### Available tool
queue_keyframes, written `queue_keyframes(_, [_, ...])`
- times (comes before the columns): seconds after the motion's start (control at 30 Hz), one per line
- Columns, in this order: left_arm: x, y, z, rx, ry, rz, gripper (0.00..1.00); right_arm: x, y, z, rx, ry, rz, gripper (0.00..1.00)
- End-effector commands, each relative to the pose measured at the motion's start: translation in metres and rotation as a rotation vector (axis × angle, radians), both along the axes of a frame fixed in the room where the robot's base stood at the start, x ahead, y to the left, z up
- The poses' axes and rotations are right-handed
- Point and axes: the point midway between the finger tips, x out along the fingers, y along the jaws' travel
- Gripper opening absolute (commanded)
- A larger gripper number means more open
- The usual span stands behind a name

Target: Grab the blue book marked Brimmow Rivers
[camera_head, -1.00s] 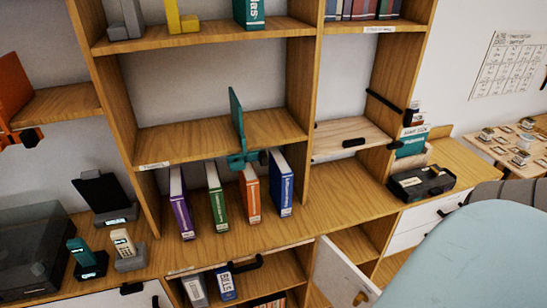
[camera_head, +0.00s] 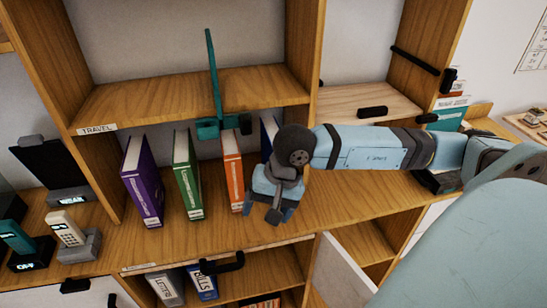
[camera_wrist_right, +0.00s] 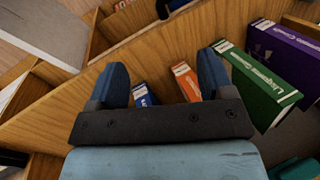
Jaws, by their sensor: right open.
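The blue book (camera_head: 268,137) stands upright at the right end of a row of books on the wooden shelf; in the head view my right arm hides most of it. In the right wrist view part of its blue spine (camera_wrist_right: 143,95) shows between the fingers, and its title cannot be read. My right gripper (camera_head: 273,207) is open, in front of the blue book and the orange book (camera_head: 232,165). In the right wrist view its fingers (camera_wrist_right: 163,76) stand apart with the orange spine (camera_wrist_right: 186,80) also between them. My left gripper is not in view.
A green book (camera_head: 187,175) and a purple book (camera_head: 142,180) stand left of the orange one. A teal upright piece (camera_head: 214,80) hangs at the upper shelf edge above the row. An open cabinet door (camera_head: 340,268) juts out below right. Phones stand at left.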

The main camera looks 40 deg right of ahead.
Motion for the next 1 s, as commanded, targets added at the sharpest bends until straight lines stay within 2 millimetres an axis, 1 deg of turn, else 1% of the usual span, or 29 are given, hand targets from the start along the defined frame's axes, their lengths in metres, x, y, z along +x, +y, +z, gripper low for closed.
queue_keyframes(0.03, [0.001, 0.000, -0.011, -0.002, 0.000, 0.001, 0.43, 0.008, -0.028, -0.001, -0.149, -0.073, 0.043, 0.74])
queue_keyframes(0.1, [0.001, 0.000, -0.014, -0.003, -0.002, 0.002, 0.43, 0.014, -0.057, 0.007, -0.314, -0.138, 0.088, 0.74])
queue_keyframes(0.2, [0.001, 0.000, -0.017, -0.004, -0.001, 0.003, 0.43, 0.020, -0.083, 0.018, -0.464, -0.188, 0.119, 0.74])
queue_keyframes(0.23, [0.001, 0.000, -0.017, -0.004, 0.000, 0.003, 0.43, 0.021, -0.088, 0.021, -0.491, -0.194, 0.122, 0.74])
queue_keyframes(0.37, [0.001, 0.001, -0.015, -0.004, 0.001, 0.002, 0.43, 0.035, -0.103, 0.027, -0.539, -0.206, 0.129, 0.74])
queue_keyframes(0.6, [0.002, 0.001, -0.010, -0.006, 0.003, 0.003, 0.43, 0.072, -0.122, 0.026, -0.533, -0.204, 0.128, 0.74])
queue_keyframes(0.7, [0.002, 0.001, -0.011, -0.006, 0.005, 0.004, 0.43, 0.081, -0.127, 0.026, -0.532, -0.204, 0.130, 0.74])
queue_keyframes(0.87, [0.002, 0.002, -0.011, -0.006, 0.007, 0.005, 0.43, 0.090, -0.132, 0.026, -0.532, -0.204, 0.129, 0.74])
queue_keyframes(1.0, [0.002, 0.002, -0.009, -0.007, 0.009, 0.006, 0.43, 0.110, -0.143, 0.026, -0.531, -0.204, 0.127, 0.74])
